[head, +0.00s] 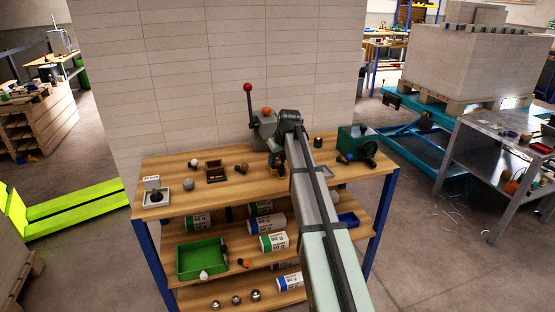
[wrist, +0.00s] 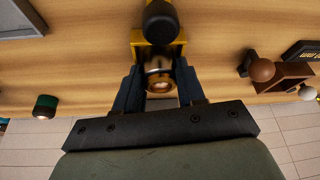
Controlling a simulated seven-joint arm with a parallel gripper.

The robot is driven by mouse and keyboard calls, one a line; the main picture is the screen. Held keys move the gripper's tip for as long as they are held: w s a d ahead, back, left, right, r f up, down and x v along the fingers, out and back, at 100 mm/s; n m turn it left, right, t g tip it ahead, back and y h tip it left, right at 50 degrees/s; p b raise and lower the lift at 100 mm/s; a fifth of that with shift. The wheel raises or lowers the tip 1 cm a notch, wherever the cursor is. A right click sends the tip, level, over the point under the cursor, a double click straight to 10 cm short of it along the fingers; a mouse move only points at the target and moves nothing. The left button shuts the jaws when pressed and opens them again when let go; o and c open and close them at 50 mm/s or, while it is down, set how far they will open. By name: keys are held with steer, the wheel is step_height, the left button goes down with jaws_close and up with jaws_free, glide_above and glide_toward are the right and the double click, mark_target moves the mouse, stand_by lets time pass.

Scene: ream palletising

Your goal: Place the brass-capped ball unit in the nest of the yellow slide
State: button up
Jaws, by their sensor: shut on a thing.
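The ball unit (wrist: 159,80), with a brass-coloured cap and a silvery body, is between the fingers of my gripper (wrist: 159,88) in the wrist view. The gripper is shut on it. The yellow slide (wrist: 138,48) is just beyond the fingers, with a black knob (wrist: 160,22) over it. The nest is hidden behind the unit and knob, so I cannot tell whether the unit touches or sits in it. In the head view my gripper (head: 277,160) is low over the bench top, and my arm hides most of the slide and the unit.
On the bench (head: 160,213) stand a grey lever box with a red ball (head: 248,87), a brown open box (head: 215,172), a green box with a black handwheel (head: 352,140) and a dark green-topped cylinder (head: 318,142).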

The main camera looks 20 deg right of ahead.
steer(key=shift+s+f, duration=0.15)
steer(key=shift+f, duration=0.15)
steer(key=shift+f, duration=0.15)
steer(key=o, duration=0.8)
steer(key=shift+s+f, duration=0.15)
steer(key=o, duration=0.3)
steer(key=shift+o, duration=0.2)
steer(key=shift+r, duration=0.7)
steer(key=v, duration=1.1)
steer(key=shift+r, duration=0.55)
steer(key=shift+d, duration=0.1)
